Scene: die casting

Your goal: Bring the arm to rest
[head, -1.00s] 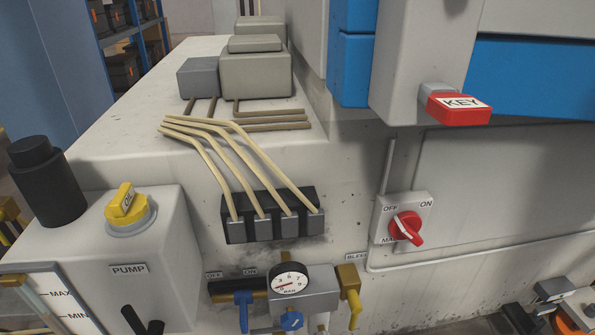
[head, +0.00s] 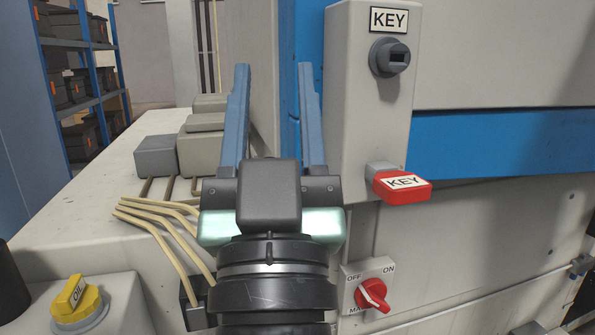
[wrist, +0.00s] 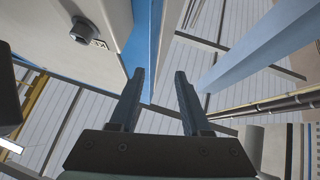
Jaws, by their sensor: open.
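My gripper (head: 273,72) stands upright in the middle of the head view, its two blue-grey fingers pointing up and apart with nothing between them. It is just left of the grey key box. In the wrist view my gripper (wrist: 159,76) is open and empty, with the blue machine edge and a ribbed light surface beyond the fingertips. My wrist hides part of the machine behind it.
The grey key box (head: 362,130) is close on the right, with a key slot (head: 391,58) and a red key tag (head: 402,186) sticking out. A red rotary switch (head: 372,294) is below.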

